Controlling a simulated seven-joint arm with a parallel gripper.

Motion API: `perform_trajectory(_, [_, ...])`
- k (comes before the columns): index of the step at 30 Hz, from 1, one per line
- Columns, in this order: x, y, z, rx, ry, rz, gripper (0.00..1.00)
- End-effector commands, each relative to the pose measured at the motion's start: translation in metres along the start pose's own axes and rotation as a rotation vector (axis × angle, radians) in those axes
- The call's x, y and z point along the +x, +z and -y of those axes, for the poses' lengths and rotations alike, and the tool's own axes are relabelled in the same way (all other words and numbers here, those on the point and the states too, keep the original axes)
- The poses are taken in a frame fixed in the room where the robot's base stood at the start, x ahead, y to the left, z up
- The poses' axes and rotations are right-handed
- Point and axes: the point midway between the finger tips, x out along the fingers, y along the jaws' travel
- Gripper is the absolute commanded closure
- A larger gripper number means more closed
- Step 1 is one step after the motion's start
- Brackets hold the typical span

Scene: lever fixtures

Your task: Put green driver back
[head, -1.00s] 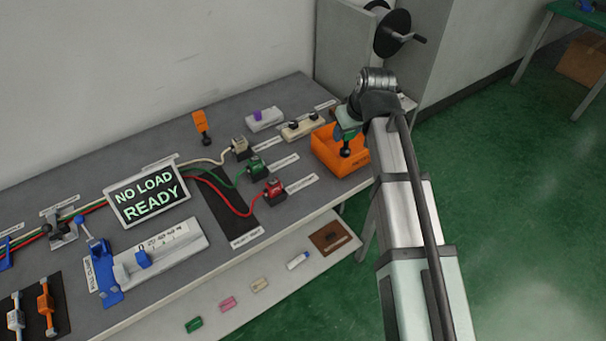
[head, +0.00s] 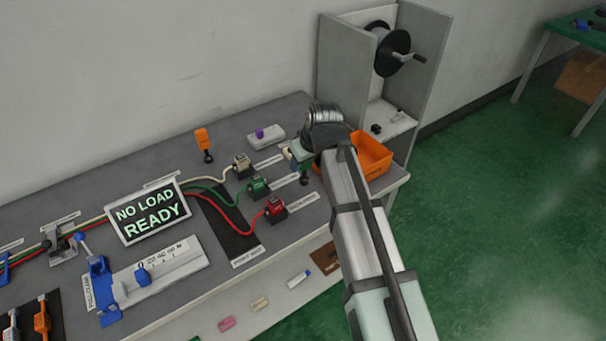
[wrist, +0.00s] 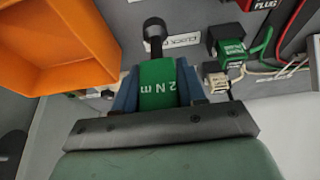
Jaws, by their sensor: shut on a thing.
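The green driver (wrist: 160,84), marked "2 N m", is between the fingers of my gripper (wrist: 158,92) in the wrist view. Its black round end (wrist: 154,28) points away from my gripper. In the head view my gripper (head: 300,158) is at the right part of the bench, just left of the orange bin (head: 374,152). The driver's dark end (head: 304,180) shows below it. My wrist hides most of the driver there. A dark holder mat (head: 62,305) with an orange-handled tool (head: 41,318) is at the lower left.
Green (head: 258,187) and red (head: 275,208) plugs with cables stand left of my gripper. The "NO LOAD READY" display (head: 148,210) and a blue lever fixture (head: 101,285) are farther left. A reel cabinet (head: 430,75) stands behind right.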

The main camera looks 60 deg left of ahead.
Motion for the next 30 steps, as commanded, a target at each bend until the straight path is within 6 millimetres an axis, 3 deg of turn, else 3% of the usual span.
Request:
perform_trajectory(15, [0.042,0.018,0.000,0.000,0.000,0.000,1.00])
perform_trajectory(27, [0.045,0.019,0.000,0.000,0.000,0.000,1.00])
perform_trajectory(28, [0.046,0.019,0.000,0.000,0.000,0.000,0.59])
perform_trajectory(30, [0.045,0.019,0.000,0.000,0.000,-0.001,0.52])
